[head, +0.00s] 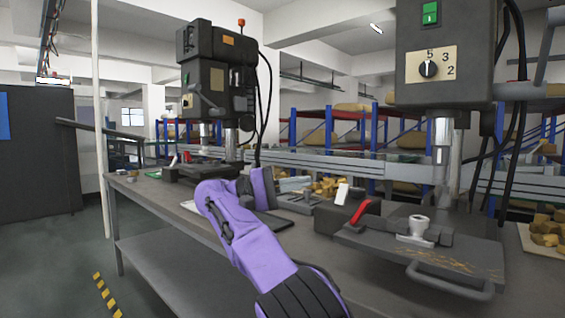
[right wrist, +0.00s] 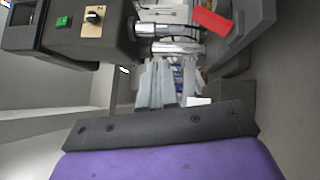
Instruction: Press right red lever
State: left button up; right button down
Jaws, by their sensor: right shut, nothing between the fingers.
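The right red lever (head: 360,211) stands tilted up from the dark block beside the right press's base plate (head: 440,252). It also shows in the right wrist view as a red bar (right wrist: 212,22) near the top. My right gripper (head: 290,185), on its purple arm, is left of this lever and apart from it. My left gripper is not in view.
The right press (head: 446,75) rises above its base plate, with a handle (head: 450,285) at the front. The left press (head: 212,80) stands farther back on the same bench (head: 165,210). Yellowish blocks (head: 545,232) lie at the right. Open floor is on the left.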

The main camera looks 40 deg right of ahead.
pick_arm(q)
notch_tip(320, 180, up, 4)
jog(key=p, duration=0.2)
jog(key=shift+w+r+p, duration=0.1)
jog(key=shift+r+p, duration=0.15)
jog(key=shift+p, duration=0.1)
pick_arm(e)
jog(key=w+a, duration=0.1)
jog(key=a+r, duration=0.1)
jog(key=shift+w+a, duration=0.4)
